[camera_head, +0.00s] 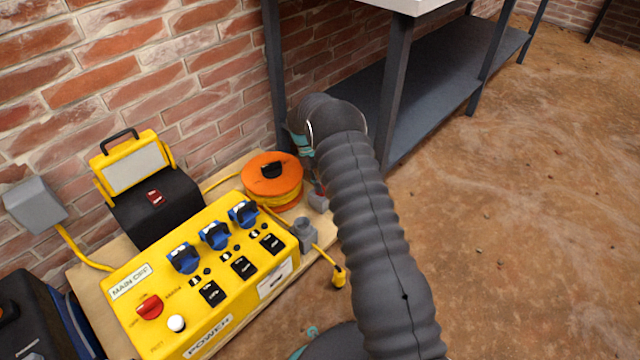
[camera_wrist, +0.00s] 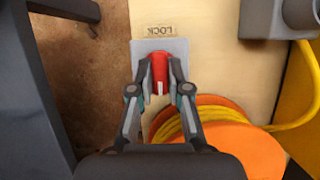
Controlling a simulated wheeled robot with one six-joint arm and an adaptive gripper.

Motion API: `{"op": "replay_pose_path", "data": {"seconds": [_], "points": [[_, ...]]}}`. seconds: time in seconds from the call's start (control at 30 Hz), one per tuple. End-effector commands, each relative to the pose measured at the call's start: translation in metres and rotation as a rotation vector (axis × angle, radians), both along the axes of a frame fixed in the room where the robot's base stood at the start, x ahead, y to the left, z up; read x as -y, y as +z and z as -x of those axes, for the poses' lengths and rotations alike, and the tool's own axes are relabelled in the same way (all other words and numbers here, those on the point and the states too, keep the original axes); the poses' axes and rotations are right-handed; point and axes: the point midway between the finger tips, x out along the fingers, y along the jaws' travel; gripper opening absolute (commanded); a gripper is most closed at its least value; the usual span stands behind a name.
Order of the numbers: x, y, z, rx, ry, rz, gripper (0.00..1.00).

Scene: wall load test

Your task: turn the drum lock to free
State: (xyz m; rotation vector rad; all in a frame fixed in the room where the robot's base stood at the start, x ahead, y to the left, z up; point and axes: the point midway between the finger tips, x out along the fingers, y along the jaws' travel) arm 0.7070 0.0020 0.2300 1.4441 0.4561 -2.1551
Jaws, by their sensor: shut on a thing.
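The drum lock is a red knob (camera_wrist: 160,66) with a white mark, set on a grey plate (camera_wrist: 141,48) on the pale wooden board, beside a small label reading LOCK (camera_wrist: 163,31). My gripper (camera_wrist: 159,74) is shut on the red knob in the wrist view, one finger on each side. The orange cable drum (camera_head: 272,182), wound with yellow cable, stands close by; it also shows in the wrist view (camera_wrist: 258,147). In the head view my arm hides most of the lock and my gripper. Which setting the knob points to I cannot tell.
A yellow power box (camera_head: 240,292) with blue sockets and a red switch stands on the board. Behind it are a black-and-yellow lamp (camera_head: 150,190) and brick wall. A metal bench (camera_head: 440,90) stands close beyond my arm. The brown floor at right is clear.

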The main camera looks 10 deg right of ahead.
Motion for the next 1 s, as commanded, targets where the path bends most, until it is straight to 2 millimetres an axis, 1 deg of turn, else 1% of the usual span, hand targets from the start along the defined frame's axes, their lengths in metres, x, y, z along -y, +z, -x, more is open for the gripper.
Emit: {"op": "replay_pose_path", "data": {"seconds": [0.03,0.3,0.33,0.37,0.4,0.77,0.87,1.0], "points": [[0.002,-0.002,0.004,-0.014,-0.005,0.003,0.00],[0.002,-0.002,0.004,-0.015,-0.005,0.003,0.00],[0.002,-0.002,0.004,-0.015,-0.004,0.003,0.24],[0.002,-0.002,0.004,-0.014,-0.004,0.002,0.32],[0.001,-0.002,0.004,-0.013,-0.003,0.003,0.42],[-0.002,0.001,0.001,-0.004,0.001,0.001,0.42],[-0.004,0.010,-0.003,-0.003,0.002,0.001,0.42],[-0.008,0.031,-0.010,-0.002,0.001,0.001,0.42]]}}
